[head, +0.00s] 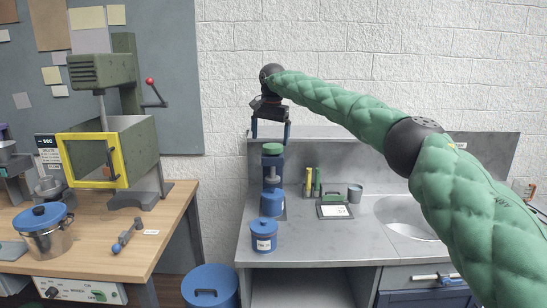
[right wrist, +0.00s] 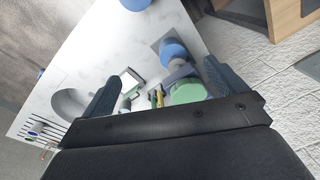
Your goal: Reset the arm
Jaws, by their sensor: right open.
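My right gripper (head: 270,128) hangs above the grey counter, with its fingers pointing down, just over a bottle spindle with a green top (head: 272,149) and blue body. In the right wrist view the two dark blue fingers (right wrist: 160,85) are spread apart. The green top (right wrist: 188,91) shows below them, nearer the right finger, and nothing is held. The right arm is covered in green quilted padding and stretches in from the right. My left gripper does not show in either view.
A blue lidded canister (head: 263,237) stands at the counter's front. A wooden bench (head: 125,255) at the left holds a green press with a yellow-framed guard (head: 92,160). A blue bin (head: 210,287) stands between.

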